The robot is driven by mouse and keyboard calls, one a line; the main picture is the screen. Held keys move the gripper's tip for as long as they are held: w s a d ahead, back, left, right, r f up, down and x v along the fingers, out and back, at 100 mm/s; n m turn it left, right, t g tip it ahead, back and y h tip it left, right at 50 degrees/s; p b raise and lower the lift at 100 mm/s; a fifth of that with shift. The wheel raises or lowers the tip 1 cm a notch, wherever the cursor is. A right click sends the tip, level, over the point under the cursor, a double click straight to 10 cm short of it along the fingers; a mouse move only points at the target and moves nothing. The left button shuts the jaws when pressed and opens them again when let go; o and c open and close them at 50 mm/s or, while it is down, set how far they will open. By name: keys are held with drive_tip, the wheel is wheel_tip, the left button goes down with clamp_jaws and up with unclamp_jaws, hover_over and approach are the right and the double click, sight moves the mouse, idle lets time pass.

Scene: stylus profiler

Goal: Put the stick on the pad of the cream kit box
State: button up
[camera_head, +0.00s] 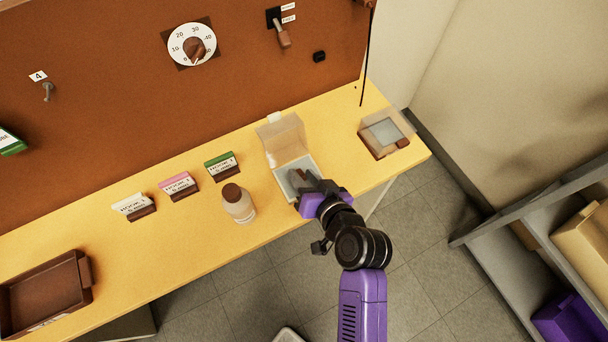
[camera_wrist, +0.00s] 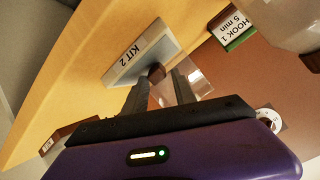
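The cream kit box (camera_head: 271,160) stands on the yellow table with its lid (camera_head: 281,136) raised at the back. Its grey pad (camera_head: 286,188) shows partly under my gripper. In the wrist view the box (camera_wrist: 121,73) carries a KIT 2 label. My gripper (camera_head: 300,180) is over the box's right part. Its two fingers (camera_wrist: 161,76) stand apart in the wrist view. A small brown piece (camera_wrist: 157,71), possibly the stick, shows between the fingertips. I cannot tell whether it is gripped or rests on the pad; the rest of it is hidden.
A brown kit box (camera_head: 376,149) with a clear lid stands to the right. A brown-capped bottle (camera_head: 239,205) stands left of the cream box, near several hook cards (camera_head: 221,164). A brown tray (camera_head: 45,295) is at far left. Bare table lies between the two boxes.

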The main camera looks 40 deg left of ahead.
drive_tip(key=shift+o, duration=1.2)
drive_tip(key=shift+c, duration=0.3)
drive_tip(key=shift+s+d+r+p, duration=0.1)
drive_tip(key=shift+d+r+p, duration=0.2)
drive_tip(key=shift+r+p, duration=0.2)
drive_tip(key=s+d+r+p, duration=0.1)
drive_tip(key=d+r+p, duration=0.3)
drive_tip(key=r, duration=0.1)
drive_tip(key=shift+s+d, duration=0.15)
drive_tip(key=shift+s, duration=0.25)
